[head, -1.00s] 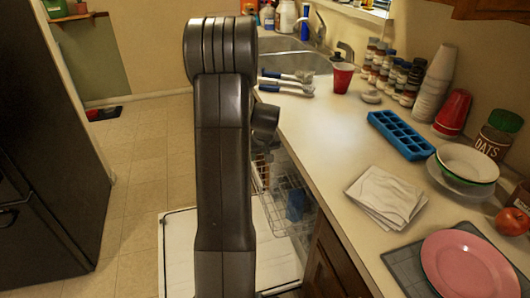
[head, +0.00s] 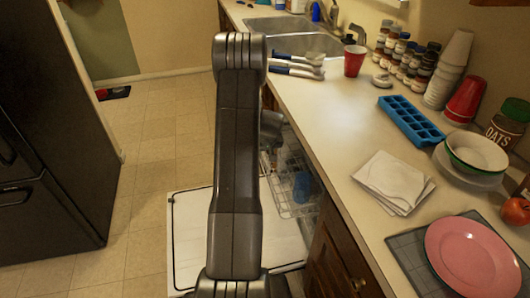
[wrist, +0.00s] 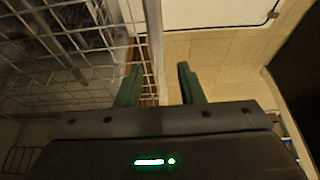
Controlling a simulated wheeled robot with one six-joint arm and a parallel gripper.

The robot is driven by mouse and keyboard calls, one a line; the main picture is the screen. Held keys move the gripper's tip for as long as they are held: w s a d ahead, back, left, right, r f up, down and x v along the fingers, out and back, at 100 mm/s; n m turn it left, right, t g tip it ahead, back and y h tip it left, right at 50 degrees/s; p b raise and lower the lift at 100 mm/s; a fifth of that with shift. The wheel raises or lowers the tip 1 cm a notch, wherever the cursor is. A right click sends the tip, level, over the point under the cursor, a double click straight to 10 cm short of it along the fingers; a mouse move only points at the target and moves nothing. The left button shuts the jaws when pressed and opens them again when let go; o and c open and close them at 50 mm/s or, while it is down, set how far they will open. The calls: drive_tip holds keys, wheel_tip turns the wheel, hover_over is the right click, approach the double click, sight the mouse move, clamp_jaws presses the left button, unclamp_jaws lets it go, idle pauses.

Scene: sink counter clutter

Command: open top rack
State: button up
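The dishwasher's wire rack (head: 286,172) shows in the head view beside my arm, in the opening under the counter. My arm hides part of it. The dishwasher door (head: 188,238) is down and lies flat, its white inner face up. In the wrist view the rack's wire grid (wrist: 75,45) fills the left side, and a pale rail (wrist: 155,45) runs down between my fingers. My gripper (wrist: 160,86) is open, with its two green fingers apart on either side of that rail. I cannot tell whether either finger touches it.
A blue item (head: 303,186) shows at the rack. The counter (head: 315,120) on the right holds a blue ice tray (head: 410,122), folded cloth (head: 392,182), pink plate (head: 472,257) and red cup (head: 354,60). A black fridge (head: 45,150) stands left. The tiled floor (head: 150,150) between is clear.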

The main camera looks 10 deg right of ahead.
drive_tip(key=shift+w+f, duration=0.2)
drive_tip(key=shift+f, duration=0.2)
clamp_jaws()
drive_tip(key=shift+a, duration=0.15)
